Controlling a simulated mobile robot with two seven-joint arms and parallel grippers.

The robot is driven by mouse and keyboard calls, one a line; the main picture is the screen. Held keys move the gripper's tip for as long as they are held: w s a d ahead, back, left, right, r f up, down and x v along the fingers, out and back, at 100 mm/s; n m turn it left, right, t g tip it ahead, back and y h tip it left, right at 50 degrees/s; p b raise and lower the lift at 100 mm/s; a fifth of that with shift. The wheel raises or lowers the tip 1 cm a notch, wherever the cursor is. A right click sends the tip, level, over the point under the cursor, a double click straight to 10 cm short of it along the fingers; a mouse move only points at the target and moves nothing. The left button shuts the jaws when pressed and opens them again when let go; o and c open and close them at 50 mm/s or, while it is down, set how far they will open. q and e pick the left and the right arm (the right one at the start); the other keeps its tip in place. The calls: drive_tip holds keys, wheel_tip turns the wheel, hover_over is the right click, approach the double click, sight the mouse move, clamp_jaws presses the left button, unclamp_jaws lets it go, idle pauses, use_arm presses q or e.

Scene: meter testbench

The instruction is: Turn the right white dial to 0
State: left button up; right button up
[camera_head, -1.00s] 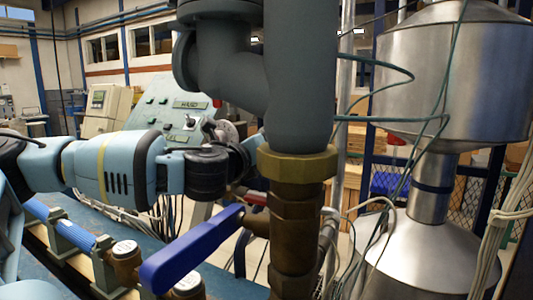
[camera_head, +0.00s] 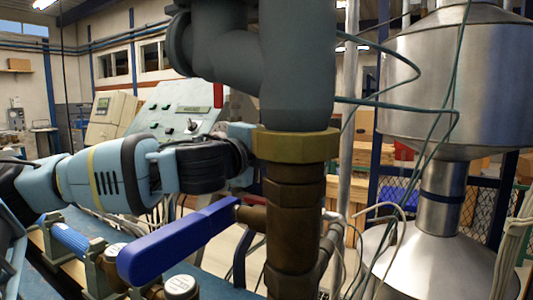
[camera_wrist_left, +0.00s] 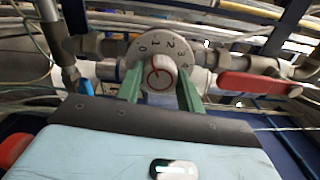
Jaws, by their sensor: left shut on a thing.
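The white dial (camera_wrist_left: 161,73) shows in the left wrist view: a round grey-white plate with numbers such as 1, 2 and 3 along its top, and a white knob with a red ring and line. The red line points to the upper left; the exact number is hard to read. My left gripper (camera_wrist_left: 160,82) has its green fingers on both sides of the knob and is shut on it. In the head view my left arm comes in from the left, and its fingertips and the dial are hidden behind the thick vertical pipe (camera_head: 296,200). My right gripper is not in view.
A blue lever handle (camera_head: 175,240) sticks out in front of my left arm. A red lever handle (camera_wrist_left: 255,85) lies just right of the dial. A green control panel (camera_head: 180,110) stands behind, and a metal tank (camera_head: 440,90) is at right.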

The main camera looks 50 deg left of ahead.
use_arm(q)
drive_tip(key=shift+f+n+b, duration=0.1)
drive_tip(key=shift+n+b, duration=0.4)
drive_tip(key=shift+n, duration=1.1)
drive_tip(key=o, duration=1)
drive_tip(key=shift+v, duration=3.9)
